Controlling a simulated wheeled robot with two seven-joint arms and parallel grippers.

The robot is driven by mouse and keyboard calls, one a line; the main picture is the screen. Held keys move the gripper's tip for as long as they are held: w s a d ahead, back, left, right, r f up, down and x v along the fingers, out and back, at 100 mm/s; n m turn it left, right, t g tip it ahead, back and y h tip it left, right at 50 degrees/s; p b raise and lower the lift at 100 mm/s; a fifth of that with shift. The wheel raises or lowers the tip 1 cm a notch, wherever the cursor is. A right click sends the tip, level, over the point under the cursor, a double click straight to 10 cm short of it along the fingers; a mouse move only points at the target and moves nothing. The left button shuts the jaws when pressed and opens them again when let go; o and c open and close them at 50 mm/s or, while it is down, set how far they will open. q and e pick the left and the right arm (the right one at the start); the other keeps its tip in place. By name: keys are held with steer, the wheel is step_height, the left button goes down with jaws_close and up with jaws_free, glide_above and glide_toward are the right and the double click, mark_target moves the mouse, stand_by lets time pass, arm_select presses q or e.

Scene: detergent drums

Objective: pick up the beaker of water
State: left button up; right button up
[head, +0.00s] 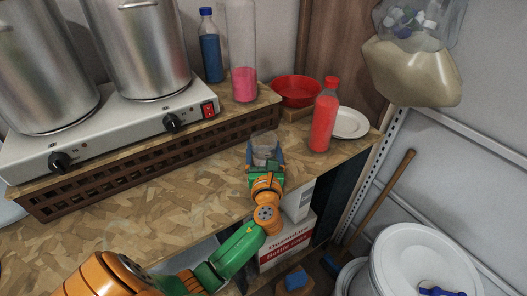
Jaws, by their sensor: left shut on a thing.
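The beaker of water (264,145) is a small clear vessel near the right part of the wooden counter (120,236), in front of the wooden crate. My left gripper (265,160) reaches it from the front, with a finger on each side, and is shut on it. The fingers and wrist hide the beaker's lower part, so I cannot tell whether it touches the counter. My right gripper is not in view.
A hot plate (115,130) with two large steel pots stands on the crate (150,163). The counter's left front is clear.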

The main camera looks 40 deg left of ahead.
arm_select(q)
steer(key=s+d+r+p, duration=0.1)
steer(key=s+d+r, duration=0.1)
steer(key=s+r, duration=0.4)
steer(key=s+d+r+p, duration=0.2)
steer(key=s+d+r, duration=0.1)
steer(key=s+r, duration=0.2)
steer(key=shift+s+d+r, duration=0.25)
steer(key=shift+s+r, duration=0.1)
steer(key=shift+s, duration=0.6)
